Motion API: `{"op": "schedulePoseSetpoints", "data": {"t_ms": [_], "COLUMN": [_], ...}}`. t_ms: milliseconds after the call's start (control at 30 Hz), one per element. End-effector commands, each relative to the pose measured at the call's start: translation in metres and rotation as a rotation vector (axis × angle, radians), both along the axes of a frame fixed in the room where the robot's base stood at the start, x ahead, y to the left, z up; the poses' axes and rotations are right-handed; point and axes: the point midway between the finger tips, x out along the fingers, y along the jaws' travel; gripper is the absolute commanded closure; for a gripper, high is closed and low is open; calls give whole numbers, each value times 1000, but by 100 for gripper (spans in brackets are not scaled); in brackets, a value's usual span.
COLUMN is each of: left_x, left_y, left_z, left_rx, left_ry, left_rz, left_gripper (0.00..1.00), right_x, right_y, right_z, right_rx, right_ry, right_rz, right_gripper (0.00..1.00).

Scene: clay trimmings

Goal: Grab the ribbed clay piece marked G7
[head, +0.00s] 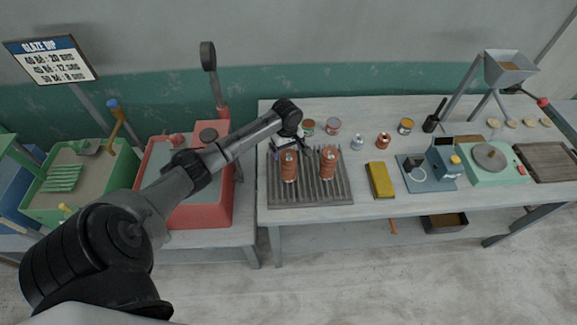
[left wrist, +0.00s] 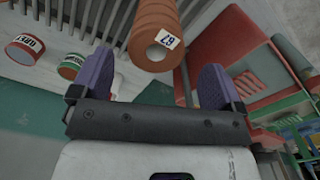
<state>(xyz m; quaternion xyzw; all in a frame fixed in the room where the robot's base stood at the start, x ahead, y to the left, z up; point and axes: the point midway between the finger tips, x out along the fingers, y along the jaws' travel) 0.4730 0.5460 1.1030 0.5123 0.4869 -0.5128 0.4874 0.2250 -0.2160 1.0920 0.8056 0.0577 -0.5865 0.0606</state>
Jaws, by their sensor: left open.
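Two orange-brown ribbed clay pieces stand upright side by side on a grey slatted rack, the left one (head: 289,168) and the right one (head: 328,162). Their marks are too small to read in the head view. In the left wrist view one ribbed clay piece (left wrist: 153,22) carries a white tag on its end, which seems to read G7 at a tilt; it looks like the left one. My left gripper (head: 290,148) is open just behind and above the left piece. Its purple fingers (left wrist: 163,80) lie either side of the piece's near end, apart from it. My right gripper is not in view.
The slatted rack (head: 311,198) lies on a pale table. Small jars (head: 333,126) stand behind it. A yellow block (head: 380,180) and a blue-based device (head: 428,178) are to the right. A red bin (head: 203,215) stands left; bare tabletop (head: 360,206) shows in front.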

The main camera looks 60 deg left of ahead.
Motion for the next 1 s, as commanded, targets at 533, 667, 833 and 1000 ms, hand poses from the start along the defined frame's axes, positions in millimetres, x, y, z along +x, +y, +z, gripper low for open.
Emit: {"op": "schedulePoseSetpoints", "data": {"t_ms": [533, 667, 833, 1000], "left_x": [4, 4, 4, 4], "left_y": [-3, -2, -2, -2], "left_z": [-47, -61, -68, -68], "left_rx": [-1, 1, 2, 2], "left_ry": [2, 1, 0, 0], "left_rz": [-1, -2, -2, -3], "left_gripper": [7, 7, 7, 7], "right_x": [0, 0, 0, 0], "right_y": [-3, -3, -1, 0], "right_z": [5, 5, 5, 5], "right_rx": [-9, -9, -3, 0], "right_ry": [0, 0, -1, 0], "right_rz": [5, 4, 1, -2], "right_gripper": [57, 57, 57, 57]}}
